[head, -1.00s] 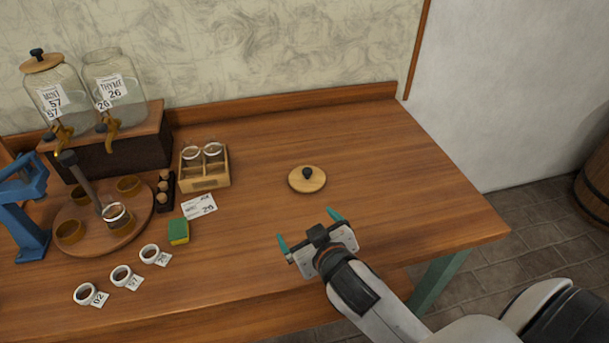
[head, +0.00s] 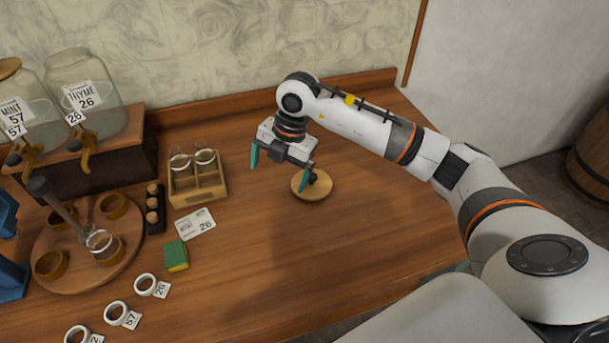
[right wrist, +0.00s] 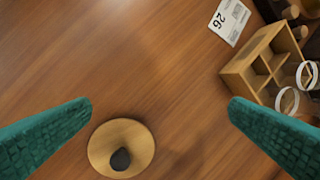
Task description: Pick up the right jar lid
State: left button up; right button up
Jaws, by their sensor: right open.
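The loose jar lid (head: 321,188), a round light-wood disc with a dark knob, lies flat on the table right of the middle. In the right wrist view the lid (right wrist: 140,138) and its whole knob show at bottom left, nearer the left finger. My right gripper (head: 281,167) is open and empty, pointing down above the table. In the head view its right finger overlaps the lid and partly hides the knob; the gripper's middle is left of the lid. The right jar (head: 92,105), labelled THYME 26, has an open top. My left gripper is not in view.
The wooden crate (head: 183,200) with glass jars stands left of the gripper. A label card (head: 195,224), a green-yellow sponge (head: 176,255) and a round tray (head: 75,283) with cups lie farther left. The table right and in front of the lid is clear.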

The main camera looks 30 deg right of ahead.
jog(key=w+d+r+m+h, duration=0.1)
jog(key=d+r+m+h, duration=0.2)
jog(key=d, duration=0.5)
jog(key=h+p, duration=0.1)
send_over(312, 177)
jog(key=shift+g, duration=0.4)
notch_tip(312, 177, down, 6)
jog(key=shift+a+f, duration=0.1)
jog(key=f, duration=0.2)
jog(key=f+p, duration=0.2)
jog(key=f, duration=0.1)
jog(key=shift+w+d+f, duration=0.2)
jog(key=shift+w+f, duration=0.05)
jog(key=shift+f, duration=0.4)
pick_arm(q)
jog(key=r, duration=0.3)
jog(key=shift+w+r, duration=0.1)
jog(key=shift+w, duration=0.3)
pick_arm(e)
jog(key=shift+c, duration=0.3)
jog(key=c, duration=0.6)
